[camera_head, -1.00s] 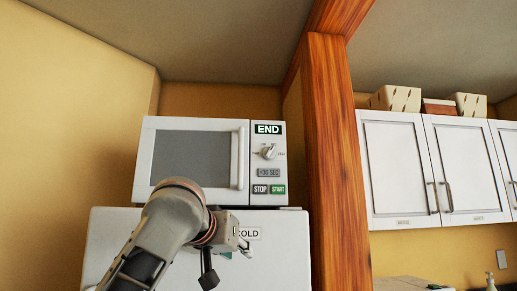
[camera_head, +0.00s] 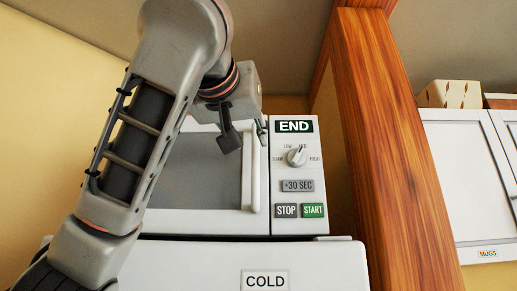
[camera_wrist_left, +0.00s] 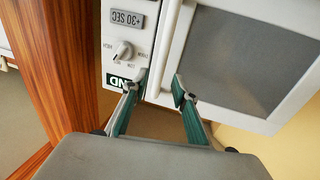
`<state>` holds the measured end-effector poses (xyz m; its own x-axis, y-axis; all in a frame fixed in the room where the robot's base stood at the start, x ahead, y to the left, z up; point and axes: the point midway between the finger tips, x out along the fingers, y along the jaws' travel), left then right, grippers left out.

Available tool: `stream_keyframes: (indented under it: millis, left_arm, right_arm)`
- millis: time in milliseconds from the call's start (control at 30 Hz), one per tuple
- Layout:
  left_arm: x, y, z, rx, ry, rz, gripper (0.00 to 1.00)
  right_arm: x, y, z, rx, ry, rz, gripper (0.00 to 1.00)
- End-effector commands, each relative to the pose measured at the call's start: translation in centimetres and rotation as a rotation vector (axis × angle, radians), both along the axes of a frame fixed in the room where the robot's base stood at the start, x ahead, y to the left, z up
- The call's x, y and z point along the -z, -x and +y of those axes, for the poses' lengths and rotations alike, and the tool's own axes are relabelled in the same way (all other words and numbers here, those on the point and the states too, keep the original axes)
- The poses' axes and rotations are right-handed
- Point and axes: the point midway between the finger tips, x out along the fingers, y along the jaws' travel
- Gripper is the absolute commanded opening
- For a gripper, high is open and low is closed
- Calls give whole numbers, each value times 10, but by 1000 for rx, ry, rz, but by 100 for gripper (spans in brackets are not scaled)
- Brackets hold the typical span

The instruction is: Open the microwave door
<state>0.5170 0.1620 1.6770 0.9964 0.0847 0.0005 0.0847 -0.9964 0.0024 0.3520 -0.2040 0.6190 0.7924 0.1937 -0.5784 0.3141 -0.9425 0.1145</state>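The white microwave (camera_head: 292,222) has a shut door with a dark window (camera_head: 195,175) and a vertical white handle (camera_head: 252,185) beside the control panel. My left gripper (camera_head: 247,137) is in front of the door's upper part, at the handle's top end. In the left wrist view, which shows the microwave upside down, the left gripper (camera_wrist_left: 160,88) has its two fingers apart. The handle (camera_wrist_left: 166,50) runs between them, with the fingertips on either side of it. I cannot tell whether either finger touches it. My right gripper is not in view.
The microwave stands on a white fridge (camera_head: 200,262) labelled COLD. A wooden post (camera_head: 395,150) rises close to its right, with white wall cabinets (camera_head: 455,185) beyond. A yellow wall is at the left.

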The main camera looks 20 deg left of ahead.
Motion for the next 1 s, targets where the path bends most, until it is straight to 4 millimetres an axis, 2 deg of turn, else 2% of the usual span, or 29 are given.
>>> stream_keyframes:
  millis: [33, 233, 400, 767, 900, 1000]
  left_arm:
    - [-4, -7, 2, -2, 0, 0, 28]
    - [-3, -38, 4, -2, 0, 0, 28]
    - [-2, -56, 5, -1, -1, 1, 28]
    - [0, -63, 5, 1, -1, 0, 28]
    - [0, -63, 5, 1, -1, 0, 0]
    - [0, -63, 5, 1, -1, 0, 0]
  right_arm:
    - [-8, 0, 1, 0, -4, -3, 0]
    - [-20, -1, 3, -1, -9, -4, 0]
    - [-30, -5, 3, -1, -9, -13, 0]
    - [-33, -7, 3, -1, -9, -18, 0]
    - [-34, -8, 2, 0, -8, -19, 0]
    - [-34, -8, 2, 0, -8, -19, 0]
